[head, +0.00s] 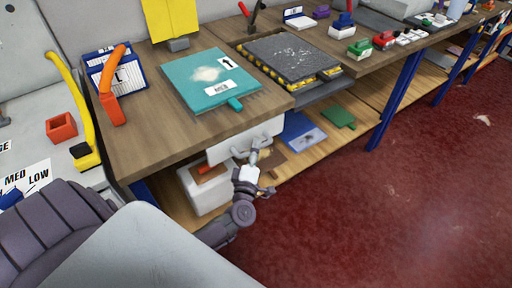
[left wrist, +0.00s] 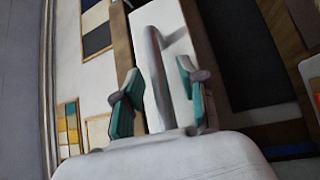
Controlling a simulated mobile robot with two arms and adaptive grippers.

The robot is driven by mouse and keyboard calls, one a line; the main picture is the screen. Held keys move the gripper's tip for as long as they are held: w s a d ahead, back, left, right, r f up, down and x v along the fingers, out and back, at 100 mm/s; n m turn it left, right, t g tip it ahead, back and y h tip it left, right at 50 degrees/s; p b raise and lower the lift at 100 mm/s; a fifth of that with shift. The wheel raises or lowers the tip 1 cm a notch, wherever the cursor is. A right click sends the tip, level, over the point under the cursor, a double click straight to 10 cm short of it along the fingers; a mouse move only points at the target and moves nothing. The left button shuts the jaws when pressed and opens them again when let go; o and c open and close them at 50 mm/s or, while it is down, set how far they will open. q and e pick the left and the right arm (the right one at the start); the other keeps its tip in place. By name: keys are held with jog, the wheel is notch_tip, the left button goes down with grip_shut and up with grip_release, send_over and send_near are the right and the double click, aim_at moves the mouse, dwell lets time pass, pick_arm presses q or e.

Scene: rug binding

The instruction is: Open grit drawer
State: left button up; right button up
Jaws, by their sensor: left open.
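The white drawer front (head: 232,143) sits under the front edge of the wooden workbench. A grey bar handle (head: 254,155) is on its face. My left gripper (head: 256,174) is at the handle, with its arm coming up from below. In the left wrist view, my left gripper (left wrist: 158,98) is open, and the grey handle (left wrist: 154,60) lies between its two teal-padded fingers. Gaps show on both sides of the handle. The drawer front (left wrist: 182,22) shows pale behind it. The drawer's inside is hidden. My right gripper is not in view.
The workbench top (head: 150,130) carries a teal pad (head: 185,88), a dark slab (head: 290,58) and an orange-handled tool (head: 108,88). A white bin (head: 205,190) and a blue tray (head: 300,130) are on the lower shelf.

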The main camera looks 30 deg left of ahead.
pick_arm(q)
jog(key=shift+w+a, duration=0.1)
jog(key=shift+w, duration=0.2)
grip_shut()
